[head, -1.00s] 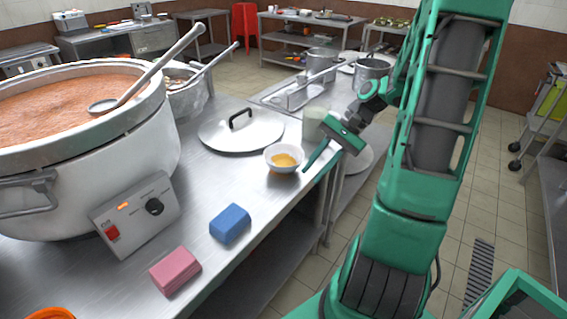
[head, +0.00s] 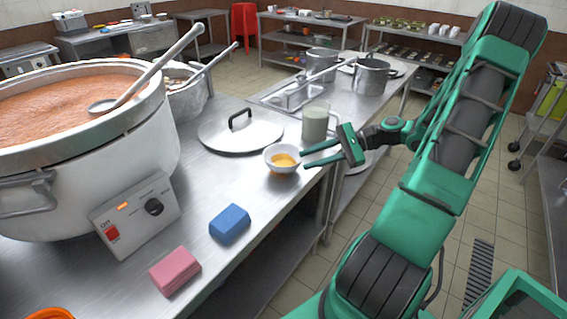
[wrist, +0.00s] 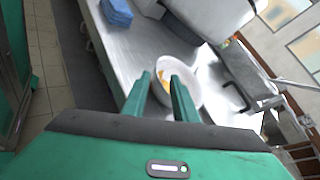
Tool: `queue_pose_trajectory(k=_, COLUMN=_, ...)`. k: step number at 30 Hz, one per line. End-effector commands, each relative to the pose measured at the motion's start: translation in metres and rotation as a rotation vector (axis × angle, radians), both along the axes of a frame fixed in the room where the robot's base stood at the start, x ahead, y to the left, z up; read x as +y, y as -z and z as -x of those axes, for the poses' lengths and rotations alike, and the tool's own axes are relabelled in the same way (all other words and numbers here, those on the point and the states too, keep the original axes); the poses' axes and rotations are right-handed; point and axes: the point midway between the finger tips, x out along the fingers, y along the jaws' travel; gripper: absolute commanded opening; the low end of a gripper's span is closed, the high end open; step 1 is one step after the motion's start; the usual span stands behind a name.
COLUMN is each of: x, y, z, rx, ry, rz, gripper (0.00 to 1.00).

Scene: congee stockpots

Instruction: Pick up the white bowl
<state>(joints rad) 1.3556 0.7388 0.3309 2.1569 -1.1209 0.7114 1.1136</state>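The white bowl (head: 282,160) stands upright on the steel counter, with something yellow-orange inside. It lies to the right of the flat lid (head: 241,131). My gripper (head: 305,157) is at the bowl's right side, its two green fingers spread and pointing left at it. In the wrist view the bowl (wrist: 190,92) is straight ahead, and the fingers (wrist: 160,88) overlap part of it in the picture. The gap between the fingers looks empty. I cannot tell whether a fingertip touches the bowl's rim.
A large stockpot (head: 75,170) with a ladle fills the left. A blue block (head: 230,223) and a pink block (head: 175,270) lie on the near counter. A greenish mug (head: 316,122) stands just behind the gripper. Counter between bowl and blue block is free.

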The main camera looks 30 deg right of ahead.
Motion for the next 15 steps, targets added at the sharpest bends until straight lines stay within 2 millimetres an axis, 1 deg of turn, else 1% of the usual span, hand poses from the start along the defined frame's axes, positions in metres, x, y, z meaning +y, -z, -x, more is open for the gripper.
queue_pose_trajectory(k=5, x=0.009, y=0.004, z=-0.004, rx=0.001, ry=-0.002, rz=0.0, gripper=0.26)
queue_pose_trajectory(k=12, x=0.036, y=0.017, z=-0.018, rx=0.001, ry=-0.003, rz=-0.001, gripper=0.26)
queue_pose_trajectory(k=15, x=0.044, y=0.02, z=-0.022, rx=0.001, ry=-0.003, rz=-0.001, gripper=0.26)
